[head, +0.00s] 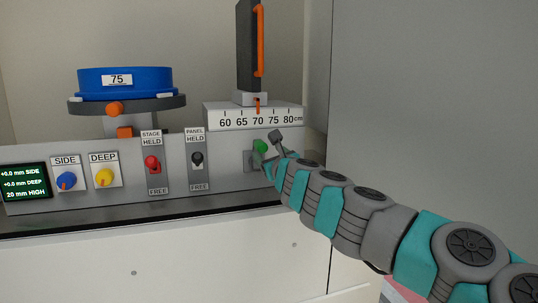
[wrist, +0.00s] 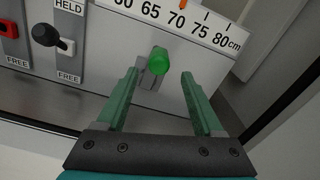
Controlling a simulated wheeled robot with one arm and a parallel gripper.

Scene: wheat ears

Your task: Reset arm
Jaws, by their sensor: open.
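My gripper (wrist: 160,104) is open and empty in the wrist view, with its two green fingers pointing at the front panel. A green knob (wrist: 159,62) on a grey mount lies between and just beyond the fingertips; I cannot tell if a finger touches the mount. In the head view my arm reaches in from the right, and my gripper (head: 268,163) is at the panel's right end, partly hidden by the arm. The green knob (head: 260,146) shows just left of the arm's end.
The grey panel (head: 120,195) carries a red stage lever (head: 152,163) and a black panel lever (head: 197,159), both up at HELD. Blue (head: 66,181) and yellow (head: 103,177) knobs sit left. Above are a blue drum (head: 125,82) marked 75 and a scale (head: 237,117) with its orange pointer near 70.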

